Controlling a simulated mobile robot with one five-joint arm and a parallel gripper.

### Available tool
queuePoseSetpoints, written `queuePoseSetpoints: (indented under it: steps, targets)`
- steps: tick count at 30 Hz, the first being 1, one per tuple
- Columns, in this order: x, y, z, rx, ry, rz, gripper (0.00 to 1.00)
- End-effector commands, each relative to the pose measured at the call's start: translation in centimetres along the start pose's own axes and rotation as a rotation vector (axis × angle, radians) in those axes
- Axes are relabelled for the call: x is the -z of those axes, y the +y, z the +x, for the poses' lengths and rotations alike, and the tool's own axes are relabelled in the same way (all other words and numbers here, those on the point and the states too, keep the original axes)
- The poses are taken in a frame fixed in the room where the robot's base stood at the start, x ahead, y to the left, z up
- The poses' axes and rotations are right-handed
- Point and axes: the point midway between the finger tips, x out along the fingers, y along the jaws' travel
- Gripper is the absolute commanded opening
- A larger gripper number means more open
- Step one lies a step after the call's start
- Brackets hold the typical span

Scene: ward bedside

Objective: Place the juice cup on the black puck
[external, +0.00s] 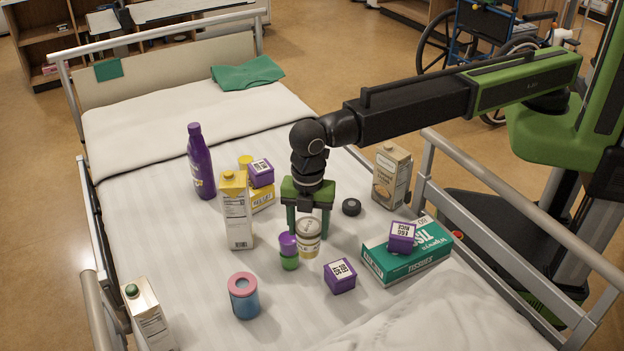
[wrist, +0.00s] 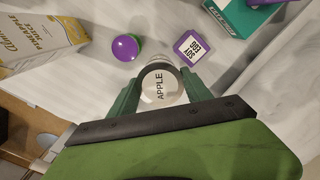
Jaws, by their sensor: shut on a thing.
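The juice cup (external: 308,240) is a small pale cup with a printed band. Its white lid reads APPLE in the wrist view (wrist: 161,86). My gripper (external: 308,234) points down with one green finger on each side of the cup and is shut on it. In the wrist view my gripper's fingers (wrist: 161,95) flank the lid. The cup looks upright; I cannot tell whether its base touches the sheet. The black puck (external: 351,207) lies on the bed, behind and right of the cup, apart from it. I do not see the puck in the wrist view.
A purple-and-green container (external: 289,250) stands close left of the cup. A purple box (external: 340,276) lies in front; another (external: 402,237) sits on the teal tissue box (external: 378,263). A beige carton (external: 391,177) stands right of the puck; a yellow-topped carton (external: 237,212) stands left.

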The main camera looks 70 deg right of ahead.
Motion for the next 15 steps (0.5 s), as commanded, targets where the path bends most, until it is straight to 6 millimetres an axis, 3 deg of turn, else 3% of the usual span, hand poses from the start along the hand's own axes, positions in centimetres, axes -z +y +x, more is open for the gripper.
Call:
queuePoseSetpoints:
  steps: [13, 15]
  targets:
    - [-14.7, -6.6, -6.0, 0.0, 0.0, 0.254, 0.08]
    - [-17.7, -6.4, -4.0, 0.0, 0.0, 0.345, 0.08]
